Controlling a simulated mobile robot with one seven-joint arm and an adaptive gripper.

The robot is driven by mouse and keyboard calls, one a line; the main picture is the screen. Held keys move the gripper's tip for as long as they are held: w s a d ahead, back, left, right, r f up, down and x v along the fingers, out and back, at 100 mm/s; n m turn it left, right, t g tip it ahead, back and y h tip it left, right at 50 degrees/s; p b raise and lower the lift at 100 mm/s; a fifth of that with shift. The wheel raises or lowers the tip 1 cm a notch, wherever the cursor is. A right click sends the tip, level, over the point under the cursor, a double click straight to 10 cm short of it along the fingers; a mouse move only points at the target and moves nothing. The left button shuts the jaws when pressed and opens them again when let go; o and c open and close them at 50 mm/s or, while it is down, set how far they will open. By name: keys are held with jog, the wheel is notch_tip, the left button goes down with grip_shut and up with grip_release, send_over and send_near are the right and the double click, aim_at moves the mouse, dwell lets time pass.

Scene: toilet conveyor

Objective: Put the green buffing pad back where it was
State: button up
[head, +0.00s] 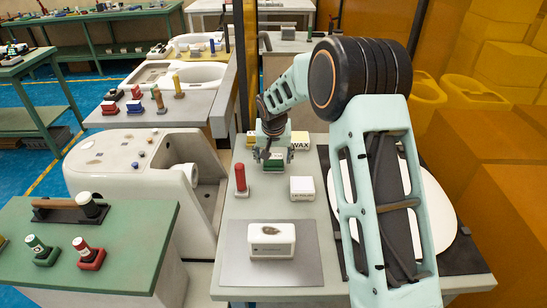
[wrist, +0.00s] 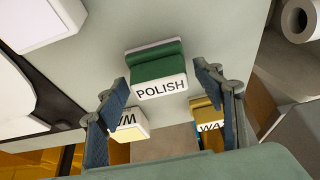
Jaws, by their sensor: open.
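The green buffing pad (wrist: 158,62), a green block with a white front lettered POLISH, lies on the grey bench top. In the head view the green pad (head: 273,164) shows just below my gripper (head: 273,152), partly hidden by it. In the wrist view my gripper (wrist: 160,80) is open, its blue-faced fingers to the left and right of the pad. The fingers are not closed on the pad. I cannot tell how far down they reach beside it.
Two yellow-and-white WAX blocks (head: 299,141) (wrist: 208,118) sit behind the pad. A red-handled tool (head: 240,180) and a white block (head: 302,187) stand nearer. Another white block (head: 271,240) rests on a grey mat (head: 306,272). A white toilet seat lid (head: 440,205) lies right.

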jog(key=v, duration=1.2)
jog(key=shift+r, duration=0.2)
